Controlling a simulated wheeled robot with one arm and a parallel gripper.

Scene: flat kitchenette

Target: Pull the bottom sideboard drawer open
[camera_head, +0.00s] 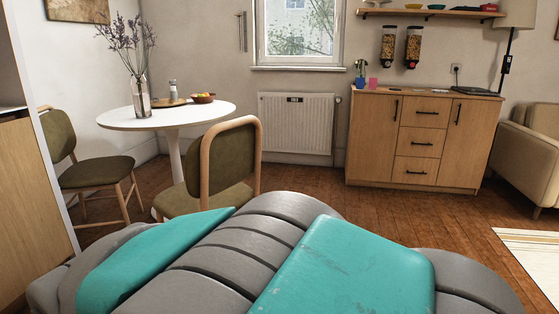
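The wooden sideboard (375,142) stands against the back wall, right of the radiator. It has a door on each side and a middle column of three drawers with dark bar handles. The bottom drawer (416,177) is closed, its front flush with the others, and its dark handle (416,172) is visible. My gripper is not in view; only a large grey and teal part of my own body fills the lower middle of the picture, well in front of the sideboard.
A round white table (203,115) with two green chairs stands at left; the nearer chair (232,160) is closest to me. A beige sofa (526,160) is right of the sideboard, with a striped rug (535,250) before it. Wooden floor (440,218) before the sideboard is clear.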

